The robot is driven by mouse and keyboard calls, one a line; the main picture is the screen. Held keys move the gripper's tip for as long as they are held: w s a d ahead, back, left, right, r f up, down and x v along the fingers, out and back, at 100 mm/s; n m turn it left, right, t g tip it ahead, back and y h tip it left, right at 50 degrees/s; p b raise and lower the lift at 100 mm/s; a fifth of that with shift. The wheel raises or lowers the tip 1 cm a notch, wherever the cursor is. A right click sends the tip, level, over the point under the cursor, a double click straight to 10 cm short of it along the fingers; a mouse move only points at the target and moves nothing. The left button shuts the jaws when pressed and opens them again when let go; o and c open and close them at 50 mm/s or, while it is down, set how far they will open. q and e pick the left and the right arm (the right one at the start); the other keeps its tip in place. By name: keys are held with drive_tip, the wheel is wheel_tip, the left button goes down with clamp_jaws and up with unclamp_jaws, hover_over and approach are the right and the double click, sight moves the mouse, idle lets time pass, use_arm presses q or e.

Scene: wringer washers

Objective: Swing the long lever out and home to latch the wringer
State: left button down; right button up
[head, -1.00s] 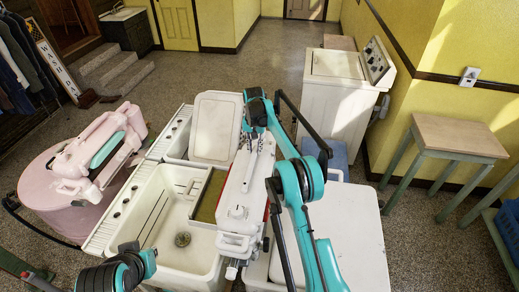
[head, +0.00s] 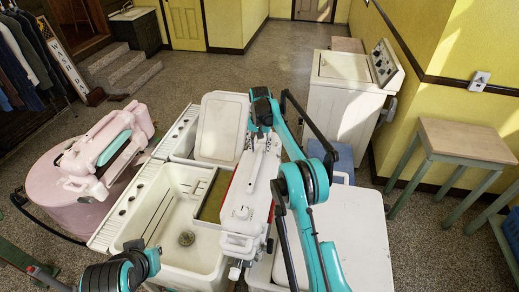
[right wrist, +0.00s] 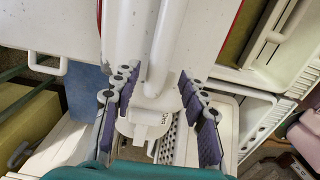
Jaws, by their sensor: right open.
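The white wringer (head: 238,211) stands over the tubs in the middle of the head view. Its long white lever (head: 254,170) lies along its top. In the right wrist view the lever (right wrist: 163,45) runs down the wringer's white body (right wrist: 128,30), toward the space between the fingers. My right gripper (head: 261,142) is over the far end of the wringer. In the wrist view its dark-padded fingers (right wrist: 158,88) are apart, one on each side of the lever's rounded end. I cannot tell whether they touch it. My left arm shows at the bottom left, but its gripper is out of view.
A cream double tub (head: 185,215) lies left of the wringer, with a raised lid (head: 222,127) behind. A pink washer (head: 75,205) stands further left. A white lid (head: 355,235) is on the right. A white washer (head: 340,95) and a stool (head: 465,140) stand beyond.

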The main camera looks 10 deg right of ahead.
wheel_tip(320, 180, up, 7)
drive_tip(key=shift+a+f, duration=0.1)
idle(0.5)
drive_tip(key=shift+s+r+b, duration=0.25)
drive_tip(key=shift+r+b, duration=0.05)
drive_tip(key=shift+b, duration=0.2)
drive_tip(key=s+r+n+t+b, duration=0.2)
drive_tip(key=s+n+t+b, duration=0.15)
drive_tip(key=s+b, duration=1.15)
drive_tip(key=s+f+t+b, duration=0.2)
drive_tip(key=s+f, duration=0.8)
drive_tip(key=s, duration=0.3)
drive_tip(key=s+a+f+n+t+b, duration=0.1)
drive_tip(key=s+f+b, duration=0.2)
drive_tip(key=s+f, duration=0.6)
drive_tip(key=s, duration=0.4)
drive_tip(key=shift+s+f+t, duration=0.35)
drive_tip(key=shift+n, duration=0.25)
